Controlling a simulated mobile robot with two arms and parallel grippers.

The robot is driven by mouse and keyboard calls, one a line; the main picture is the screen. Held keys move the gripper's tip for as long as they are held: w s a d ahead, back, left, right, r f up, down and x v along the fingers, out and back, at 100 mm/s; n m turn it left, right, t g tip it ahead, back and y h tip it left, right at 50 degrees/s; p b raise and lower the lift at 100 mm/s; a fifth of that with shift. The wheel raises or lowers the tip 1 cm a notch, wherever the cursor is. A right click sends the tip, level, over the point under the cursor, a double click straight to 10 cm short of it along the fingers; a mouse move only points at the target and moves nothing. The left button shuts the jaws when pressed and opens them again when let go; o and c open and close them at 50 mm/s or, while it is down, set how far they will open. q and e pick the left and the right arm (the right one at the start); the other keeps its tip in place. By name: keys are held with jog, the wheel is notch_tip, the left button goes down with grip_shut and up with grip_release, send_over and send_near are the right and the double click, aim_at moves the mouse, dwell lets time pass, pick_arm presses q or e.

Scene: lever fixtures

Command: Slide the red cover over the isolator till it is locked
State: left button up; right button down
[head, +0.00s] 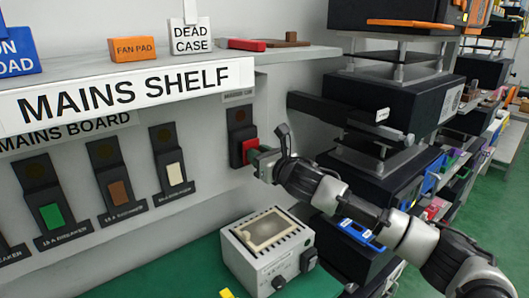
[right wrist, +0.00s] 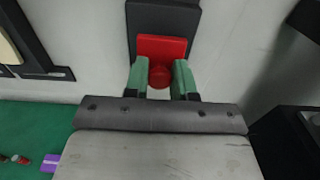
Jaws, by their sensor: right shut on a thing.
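The red cover (head: 248,150) sits low on the dark isolator plate (head: 239,119), which is fixed to the grey wall panel at the right end of the mains board. My right gripper (head: 257,156) reaches it from the right and front. In the right wrist view, the green fingers of my right gripper (right wrist: 161,77) are shut on the round red knob of the cover (right wrist: 162,46). The dark plate (right wrist: 163,19) shows above the cover. What lies behind the cover is hidden, and I cannot tell whether it is locked. My left gripper is not in view.
Breakers with green (head: 51,216), brown (head: 120,192) and cream (head: 175,174) levers line the board to the left. The mains shelf (head: 300,54) overhangs above. A grey box with a knob (head: 267,247) stands below on the green bench. Black shelving units stand at right.

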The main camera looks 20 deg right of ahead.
jog(key=shift+a+f, duration=0.1)
jog(key=shift+a, duration=0.05)
jog(key=c, duration=0.9)
grip_release()
jog(key=shift+s+a, duration=0.1)
jog(key=shift+a, duration=0.1)
jog(key=shift+d, duration=0.15)
jog(key=b+v, duration=0.3)
jog(key=v, duration=0.7)
jog(key=shift+s+d, duration=0.1)
jog(key=shift+s, duration=0.3)
